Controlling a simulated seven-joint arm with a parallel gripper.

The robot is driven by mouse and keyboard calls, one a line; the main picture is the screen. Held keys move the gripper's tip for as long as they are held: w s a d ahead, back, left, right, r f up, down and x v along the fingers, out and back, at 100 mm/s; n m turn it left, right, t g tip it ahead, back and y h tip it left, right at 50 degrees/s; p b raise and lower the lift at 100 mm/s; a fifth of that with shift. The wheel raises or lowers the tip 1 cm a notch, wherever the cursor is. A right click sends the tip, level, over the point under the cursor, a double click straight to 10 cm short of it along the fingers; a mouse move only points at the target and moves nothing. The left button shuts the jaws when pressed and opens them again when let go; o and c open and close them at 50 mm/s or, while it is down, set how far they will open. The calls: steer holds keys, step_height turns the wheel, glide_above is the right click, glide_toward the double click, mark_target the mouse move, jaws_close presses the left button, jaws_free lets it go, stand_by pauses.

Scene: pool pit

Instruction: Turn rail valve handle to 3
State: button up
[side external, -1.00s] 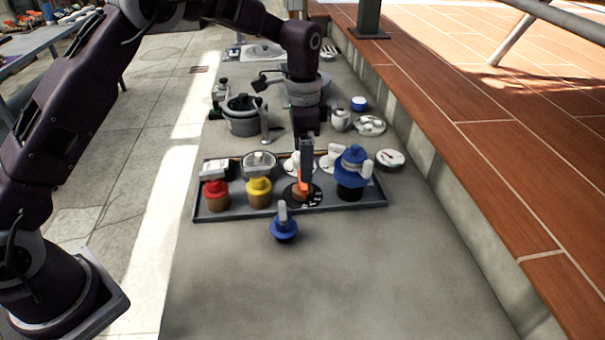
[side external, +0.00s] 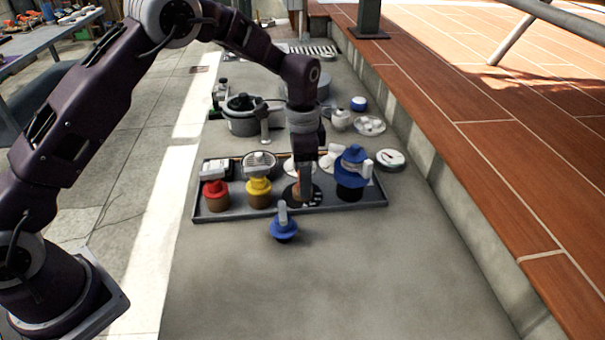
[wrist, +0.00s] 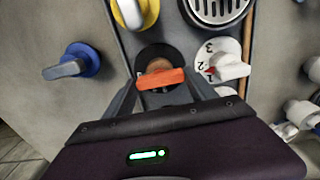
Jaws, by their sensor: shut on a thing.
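An orange bar handle (wrist: 160,79) sits on a brown hub over a round black plate (wrist: 153,54) in the wrist view. It lies nearly crosswise in that picture. My gripper (wrist: 161,84) is shut on this handle, a finger towards each end. In the side view my gripper (side external: 304,196) points straight down at the black plate (side external: 290,192), on the grey tray (side external: 225,215), and hides most of the handle. I cannot read the plate's marks. A white dial (wrist: 218,48) beside it shows 1, 2 and 3 around a white knob (wrist: 232,67).
A blue valve (side external: 350,180) stands close right of my gripper, and yellow (side external: 258,188) and red (side external: 216,190) ones stand left. A loose-looking blue knob (side external: 284,230) is in front of the tray. A pot (side external: 241,122) stands behind.

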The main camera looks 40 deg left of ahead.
steer(key=n, duration=0.4)
steer(key=shift+n, duration=0.3)
steer(key=n, duration=0.4)
steer(key=shift+n, duration=0.3)
steer(key=n, duration=0.4)
steer(key=shift+n, duration=0.3)
steer(key=n, duration=0.4)
steer(key=shift+n, duration=0.3)
steer(key=o, duration=1.4)
steer(key=shift+c, duration=0.2)
